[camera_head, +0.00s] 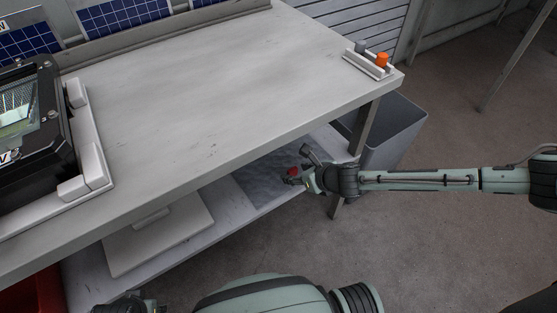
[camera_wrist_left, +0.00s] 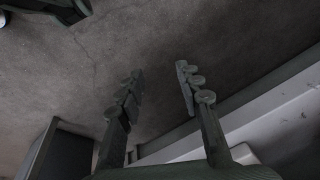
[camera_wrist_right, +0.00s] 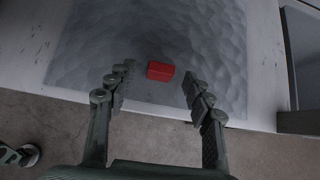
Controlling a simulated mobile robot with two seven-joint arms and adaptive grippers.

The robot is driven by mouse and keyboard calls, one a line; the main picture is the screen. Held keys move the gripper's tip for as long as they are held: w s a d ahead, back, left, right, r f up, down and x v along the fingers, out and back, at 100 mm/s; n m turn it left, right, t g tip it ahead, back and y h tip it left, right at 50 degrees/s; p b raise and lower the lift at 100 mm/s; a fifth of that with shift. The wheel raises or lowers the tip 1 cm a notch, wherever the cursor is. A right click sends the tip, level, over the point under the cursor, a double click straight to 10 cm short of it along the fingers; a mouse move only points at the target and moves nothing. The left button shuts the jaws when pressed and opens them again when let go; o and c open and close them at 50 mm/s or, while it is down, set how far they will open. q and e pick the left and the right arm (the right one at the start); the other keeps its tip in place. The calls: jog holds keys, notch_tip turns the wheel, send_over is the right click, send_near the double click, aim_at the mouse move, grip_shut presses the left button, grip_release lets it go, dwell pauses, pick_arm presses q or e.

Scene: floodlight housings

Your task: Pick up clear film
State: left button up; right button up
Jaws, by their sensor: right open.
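A bluish, see-through sheet with a bubbled texture, which looks like the clear film (camera_wrist_right: 95,45), lies on the lower shelf under the workbench. In the head view it shows as a grey patch (camera_head: 262,183). A small red block (camera_wrist_right: 160,71) sits on it near its front edge. My right gripper (camera_head: 296,167) is open at the shelf's front, its fingers apart on either side of the red block in the right wrist view (camera_wrist_right: 158,84). Contact with the film cannot be told. My left gripper (camera_wrist_left: 158,82) is open and empty, over the floor in its wrist view.
The workbench top (camera_head: 210,85) hangs over the shelf (camera_head: 88,270). A white panel (camera_head: 160,235) lies on the shelf to the left. A grey bin (camera_head: 395,130) stands beyond the bench leg (camera_head: 363,128). A floodlight housing (camera_head: 55,125) sits in a white holder on the bench. Floor in front is clear.

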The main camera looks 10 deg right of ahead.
jog(key=shift+w+a+f, duration=0.15)
jog(key=shift+w+f, duration=0.3)
jog(key=shift+f, duration=0.1)
jog(key=c, duration=0.9)
